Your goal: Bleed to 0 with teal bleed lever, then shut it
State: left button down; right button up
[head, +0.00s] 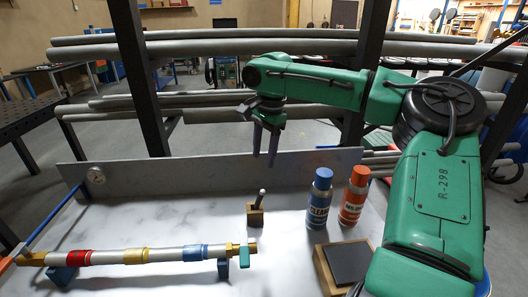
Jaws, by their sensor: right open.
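The teal bleed lever (244,257) is at the right end of a pale pipe (110,256), on a brass fitting (232,249), and points down. The pipe lies on blue supports and has red, yellow and blue bands. A small round gauge (96,175) is on the grey back panel; its reading is too small to tell. My right gripper (265,158) is open and empty, fingers pointing down, well above the table and apart from the lever. My left gripper is out of view.
A blue bottle (319,200), an orange bottle (353,197) and a wooden stand with a dark pad (348,262) are to the right. A blue tube (52,217) slants at left.

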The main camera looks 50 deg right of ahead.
aim_at(244, 256)
jog(key=k, duration=1.5)
